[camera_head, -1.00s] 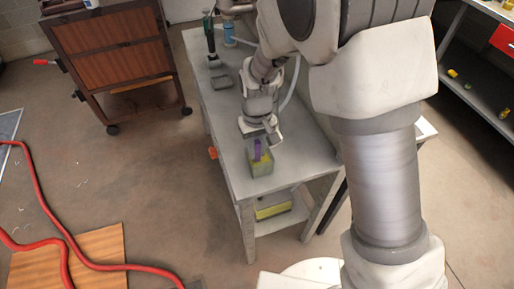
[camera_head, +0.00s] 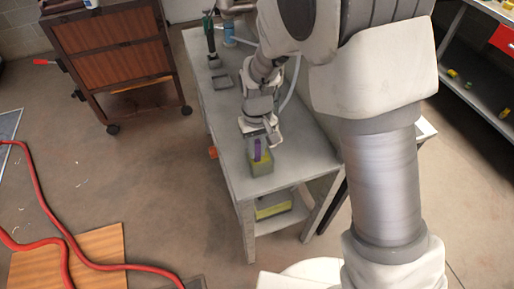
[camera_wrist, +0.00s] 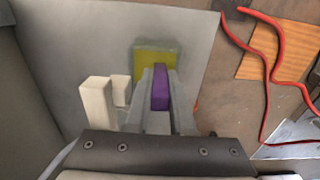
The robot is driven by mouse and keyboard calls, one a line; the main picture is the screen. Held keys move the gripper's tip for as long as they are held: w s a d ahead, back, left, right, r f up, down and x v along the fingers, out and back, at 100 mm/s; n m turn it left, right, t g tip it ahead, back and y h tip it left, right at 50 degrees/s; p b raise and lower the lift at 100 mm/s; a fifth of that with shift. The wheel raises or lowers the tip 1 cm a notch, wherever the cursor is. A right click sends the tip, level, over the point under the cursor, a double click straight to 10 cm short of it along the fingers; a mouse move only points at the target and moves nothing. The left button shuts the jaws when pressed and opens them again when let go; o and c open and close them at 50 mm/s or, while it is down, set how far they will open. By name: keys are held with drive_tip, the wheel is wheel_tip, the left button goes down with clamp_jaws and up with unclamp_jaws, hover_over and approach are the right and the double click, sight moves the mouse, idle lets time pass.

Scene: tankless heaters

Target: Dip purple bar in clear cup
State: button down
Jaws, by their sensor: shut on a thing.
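The purple bar (camera_head: 257,151) is held upright, or nearly so, between the fingers of my gripper (camera_head: 260,138). In the wrist view the purple bar (camera_wrist: 161,88) stands between the two grey fingers (camera_wrist: 160,102). The clear cup (camera_head: 263,169), a boxy see-through vessel with a yellow-green tint, stands near the front end of the grey table. The bar overlaps the cup in the head view; I cannot tell how far its lower end is inside. In the wrist view the cup (camera_wrist: 143,57) shows behind the bar, partly hidden by the fingers.
The grey table (camera_head: 229,168) has a dark square frame (camera_head: 222,81) and a green-handled tool (camera_head: 210,40) toward its far end. A wooden cabinet (camera_head: 118,60) stands to the left. Two pale blocks (camera_wrist: 96,103) show left of the fingers in the wrist view. A red hose (camera_head: 35,190) lies on the floor.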

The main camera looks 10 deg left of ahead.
drive_tip(key=shift+r+p, duration=3.7)
drive_tip(key=shift+r, duration=1.35)
drive_tip(key=shift+s, duration=0.1)
